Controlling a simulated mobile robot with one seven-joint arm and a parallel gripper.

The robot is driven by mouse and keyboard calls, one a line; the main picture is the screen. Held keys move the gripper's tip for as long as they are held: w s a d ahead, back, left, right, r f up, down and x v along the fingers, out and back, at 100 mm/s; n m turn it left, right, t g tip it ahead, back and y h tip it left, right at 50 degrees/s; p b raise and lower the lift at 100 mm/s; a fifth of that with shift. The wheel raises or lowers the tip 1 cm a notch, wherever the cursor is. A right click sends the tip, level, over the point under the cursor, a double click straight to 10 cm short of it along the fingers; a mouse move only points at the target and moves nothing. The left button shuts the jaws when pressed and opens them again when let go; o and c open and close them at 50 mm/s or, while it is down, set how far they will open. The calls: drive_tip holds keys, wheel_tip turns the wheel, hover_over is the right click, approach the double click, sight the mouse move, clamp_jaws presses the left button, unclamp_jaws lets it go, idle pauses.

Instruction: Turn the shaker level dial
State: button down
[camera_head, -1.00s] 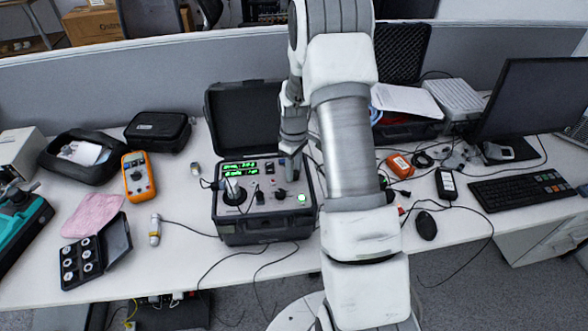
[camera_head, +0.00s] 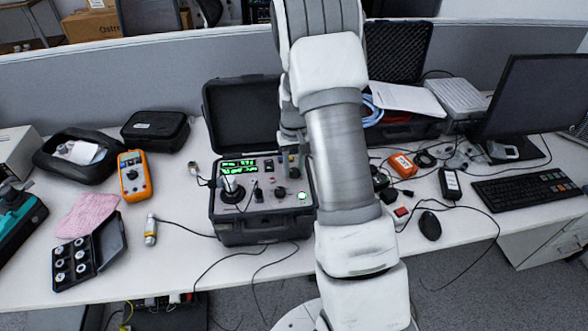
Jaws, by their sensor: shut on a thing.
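The shaker unit (camera_head: 262,229) is an open black case on the white desk, with a grey control panel and green lit readouts (camera_head: 239,168). A black dial (camera_head: 280,191) shows at the right of the panel, with a smaller black knob (camera_head: 258,195) left of it. I cannot tell which one is the shaker level dial. My gripper (camera_head: 293,160) points down at the panel's upper right, above and apart from the black dial. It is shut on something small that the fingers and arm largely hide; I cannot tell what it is.
A silver cylinder (camera_head: 231,188) stands on the panel's left. The raised case lid (camera_head: 241,112) is behind the panel. An orange multimeter (camera_head: 135,176) and an open case of discs (camera_head: 97,256) lie left. Cables run over the desk's front edge. A monitor (camera_head: 535,95) stands right.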

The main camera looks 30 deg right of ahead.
sight(294, 170)
drive_tip(key=shift+m+b, duration=0.3)
drive_tip(key=shift+m, duration=2)
drive_tip(key=c, duration=0.5)
unclamp_jaws()
wheel_tip(294, 170, up, 18)
drive_tip(key=shift+f, duration=0.25)
